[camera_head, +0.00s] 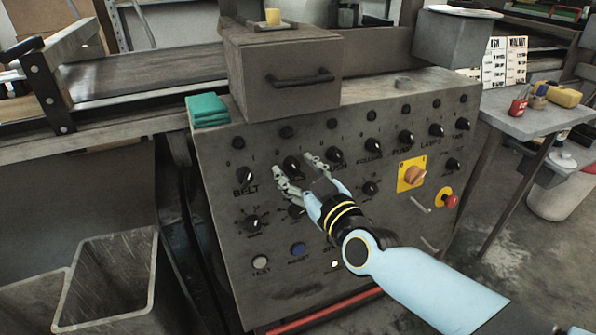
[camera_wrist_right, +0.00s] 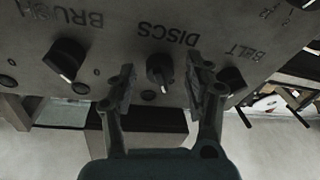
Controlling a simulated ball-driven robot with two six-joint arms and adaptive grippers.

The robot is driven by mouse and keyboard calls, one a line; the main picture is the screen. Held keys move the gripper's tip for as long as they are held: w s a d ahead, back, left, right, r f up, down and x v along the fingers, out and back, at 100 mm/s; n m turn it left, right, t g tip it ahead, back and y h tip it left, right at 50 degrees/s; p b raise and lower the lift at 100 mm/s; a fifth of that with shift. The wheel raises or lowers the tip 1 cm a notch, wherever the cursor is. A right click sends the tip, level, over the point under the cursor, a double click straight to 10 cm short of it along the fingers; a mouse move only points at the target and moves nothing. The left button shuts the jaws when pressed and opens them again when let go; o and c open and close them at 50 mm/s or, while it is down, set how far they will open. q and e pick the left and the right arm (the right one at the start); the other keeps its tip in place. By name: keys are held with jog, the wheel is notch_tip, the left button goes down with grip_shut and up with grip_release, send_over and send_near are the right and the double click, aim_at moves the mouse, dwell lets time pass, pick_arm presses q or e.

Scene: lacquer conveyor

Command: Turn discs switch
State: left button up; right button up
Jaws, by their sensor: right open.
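The discs switch (camera_head: 291,163) is a black rotary knob in the upper row of the grey control panel (camera_head: 222,235). In the right wrist view, which sees the panel upside down, the discs switch (camera_wrist_right: 160,72) sits under the printed word DISCS. My right gripper (camera_head: 294,168) is open, with one finger on each side of this knob. In the wrist view the right gripper's fingertips (camera_wrist_right: 163,80) stand apart from the knob, with gaps on both sides. The knob's pointer faces away from the label, slightly off vertical in that view. My left gripper is not in view.
The belt knob (camera_head: 246,175) and brush knob (camera_head: 335,155) flank the discs switch closely. A yellow plate with an orange switch (camera_head: 414,174) and a red button (camera_head: 450,201) lie to the right.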

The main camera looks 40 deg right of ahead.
grip_shut()
dwell(0.3)
jog(key=m+h+p, duration=0.1)
jog(key=m, duration=0.2)
jog(key=m+h+p, duration=0.1)
jog(key=m, duration=0.3)
jog(key=shift+a+r+m, duration=0.1)
jog(key=shift+a+m, duration=0.05)
jog(key=shift+m, duration=0.15)
jog(key=m+h+p, duration=0.1)
jog(key=m, duration=0.2)
jog(key=m+p, duration=0.1)
jog(key=m, duration=0.2)
jog(key=shift+a+g+h, duration=0.1)
jog(key=shift+g+h, duration=0.2)
jog(key=shift+h, duration=0.1)
jog(key=shift+m, duration=0.4)
